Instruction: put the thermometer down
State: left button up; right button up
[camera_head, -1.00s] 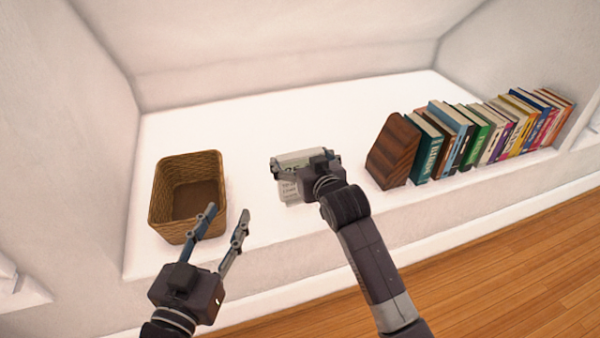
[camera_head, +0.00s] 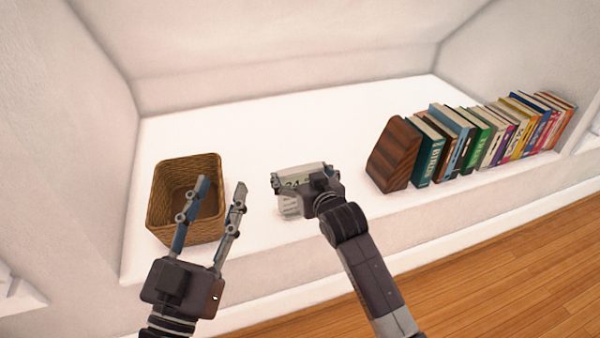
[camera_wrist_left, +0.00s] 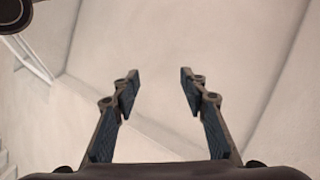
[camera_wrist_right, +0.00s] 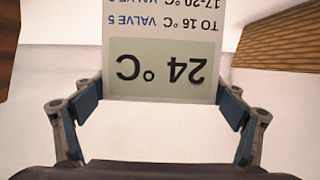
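The thermometer (camera_head: 290,204) is a flat white piece with a grey-green display, over the white ledge near its front edge. The right wrist view shows the thermometer (camera_wrist_right: 160,72) upside down, reading 24 °C. My right gripper (camera_head: 304,182) has its fingers on either side of it, the pads against its two side edges in the right wrist view (camera_wrist_right: 160,92). Whether its lower end touches the ledge is hard to tell. My left gripper (camera_head: 220,187) is open and empty, in front of the basket in the head view; its two fingers stand apart in the left wrist view (camera_wrist_left: 158,76).
A wicker basket (camera_head: 160,200) stands on the ledge at the left. A wooden bookend (camera_head: 394,154) and a row of books (camera_head: 480,139) stand at the right. The white ledge (camera_head: 270,130) is clear behind the thermometer. A wooden floor (camera_head: 500,270) lies below.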

jog(key=shift+o, duration=1.4)
jog(key=shift+s+r, duration=0.1)
jog(key=p+v, duration=0.2)
jog(key=v, duration=0.4)
pick_arm(q)
jog(key=s+a+f+g+y+p, duration=0.1)
jog(key=s+f+g, duration=0.1)
jog(key=f+g, duration=0.3)
jog(key=s+a+f+g+y+p, duration=0.1)
jog(key=f+g, duration=0.4)
jog(key=f, duration=0.9)
jog(key=shift+s+a+f+y, duration=0.25)
jog(key=shift+s+a+y, duration=0.25)
jog(key=shift+a+y, duration=0.25)
pick_arm(e)
jog(key=s+d+f+g, duration=0.1)
jog(key=s+d, duration=0.3)
jog(key=s, duration=0.3)
jog(key=s+d+f+g+h, duration=0.1)
jog(key=s+d, duration=0.3)
jog(key=s, duration=0.4)
jog(key=s+d+f+m+h, duration=0.1)
jog(key=s+d+f, duration=0.2)
jog(key=s, duration=0.5)
jog(key=shift+d+g, duration=0.4)
jog(key=shift+d, duration=0.5)
jog(key=shift+s, duration=0.1)
